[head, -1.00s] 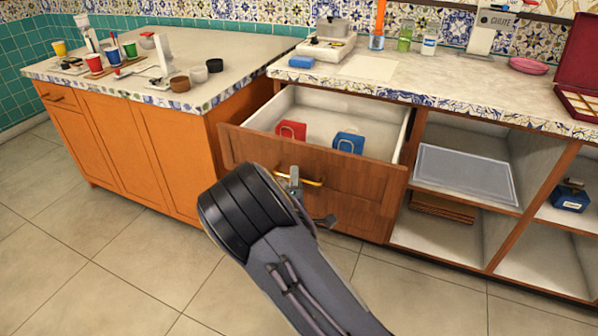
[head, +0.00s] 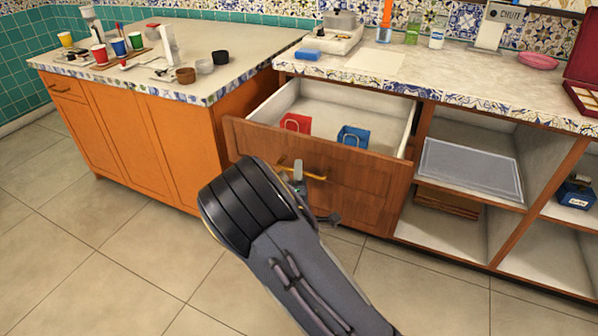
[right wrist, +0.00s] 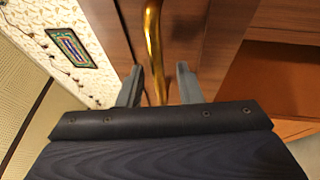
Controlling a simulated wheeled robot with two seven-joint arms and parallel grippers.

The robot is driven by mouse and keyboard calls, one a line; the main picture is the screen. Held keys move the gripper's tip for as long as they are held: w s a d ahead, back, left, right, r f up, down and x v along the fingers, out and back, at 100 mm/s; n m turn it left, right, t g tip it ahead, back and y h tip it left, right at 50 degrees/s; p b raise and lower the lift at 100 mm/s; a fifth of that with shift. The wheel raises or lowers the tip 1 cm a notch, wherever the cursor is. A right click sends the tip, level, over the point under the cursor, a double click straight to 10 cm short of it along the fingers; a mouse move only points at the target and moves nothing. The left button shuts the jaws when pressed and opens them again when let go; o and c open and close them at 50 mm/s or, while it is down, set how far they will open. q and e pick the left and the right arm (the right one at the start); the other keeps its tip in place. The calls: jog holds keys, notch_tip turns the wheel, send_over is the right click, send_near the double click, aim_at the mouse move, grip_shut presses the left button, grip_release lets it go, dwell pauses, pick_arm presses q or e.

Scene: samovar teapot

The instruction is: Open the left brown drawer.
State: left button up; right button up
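The brown drawer (head: 345,189) below the marble counter is pulled out, and its white inside shows. It has a brass handle (head: 313,176) on its front. A red bag-like item (head: 294,124) and a blue one (head: 352,137) are inside it. My right gripper (head: 318,196) is at the handle, partly hidden by its own wrist. In the right wrist view the brass handle (right wrist: 153,45) passes between the two fingers of my right gripper (right wrist: 159,82), which stand apart with gaps on both sides. My left gripper is in neither view.
Open shelves (head: 465,190) stand right of the drawer, with a grey tray-like panel (head: 470,172). An orange cabinet (head: 140,140) stands to the left, its counter holding cups and small jars. The tiled floor (head: 110,260) in front is clear.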

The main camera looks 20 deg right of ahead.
jog(key=v, duration=0.6)
jog(key=shift+s+a, duration=0.15)
jog(key=shift+s, duration=0.2)
jog(key=shift+f, duration=0.1)
